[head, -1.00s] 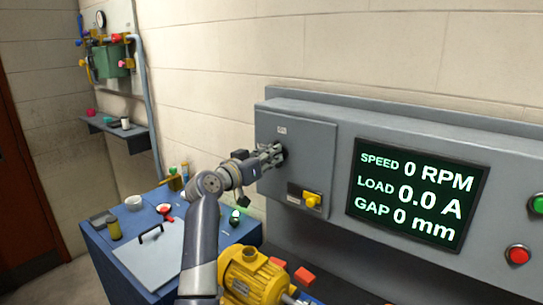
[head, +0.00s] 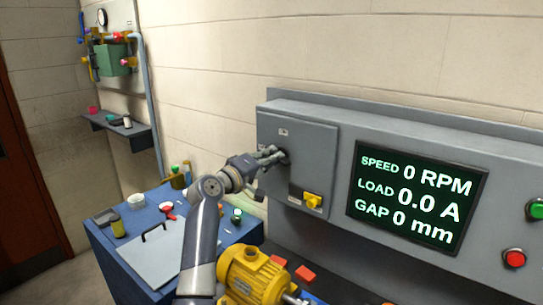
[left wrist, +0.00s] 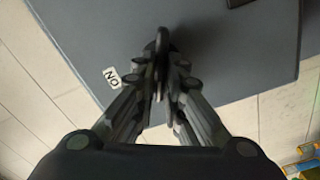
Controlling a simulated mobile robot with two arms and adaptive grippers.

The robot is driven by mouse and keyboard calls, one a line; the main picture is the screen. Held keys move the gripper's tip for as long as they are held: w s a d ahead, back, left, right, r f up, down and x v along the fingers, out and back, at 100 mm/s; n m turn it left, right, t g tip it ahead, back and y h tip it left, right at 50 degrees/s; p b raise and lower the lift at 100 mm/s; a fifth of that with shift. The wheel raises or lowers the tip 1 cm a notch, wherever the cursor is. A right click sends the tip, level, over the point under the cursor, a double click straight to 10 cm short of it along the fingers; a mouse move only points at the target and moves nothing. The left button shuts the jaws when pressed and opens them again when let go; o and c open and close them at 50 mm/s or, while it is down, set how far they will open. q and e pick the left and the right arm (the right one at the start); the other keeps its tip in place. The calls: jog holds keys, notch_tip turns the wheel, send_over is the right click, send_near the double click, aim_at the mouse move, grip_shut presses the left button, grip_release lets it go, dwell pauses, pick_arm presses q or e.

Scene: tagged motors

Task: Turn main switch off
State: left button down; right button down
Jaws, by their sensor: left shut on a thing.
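The main switch is a dark handle on the grey box (head: 268,128) at the left end of the wall panel. In the head view the fingers mostly hide it. In the left wrist view the dark handle (left wrist: 162,40) stands out from the grey face between the fingertips. My left gripper (head: 273,157) is shut on it, and it also shows in the left wrist view (left wrist: 160,72). A small ON label (left wrist: 112,77) lies left of the fingers there. My right gripper is not in view.
A yellow knob (head: 312,201) sits low on the box. The display (head: 415,195) reads 0 RPM, 0.0 A and 0 mm. Green (head: 536,208) and red (head: 514,258) buttons are at the right. A yellow motor (head: 250,275) and a blue table (head: 105,255) stand below my left arm.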

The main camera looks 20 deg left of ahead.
pick_arm(q)
jog(key=n, duration=0.5)
jog(key=shift+f, duration=0.15)
dwell(0.6)
jog(key=c, duration=1.7)
grip_release()
jog(key=shift+a, duration=0.1)
jog(key=v, duration=1.2)
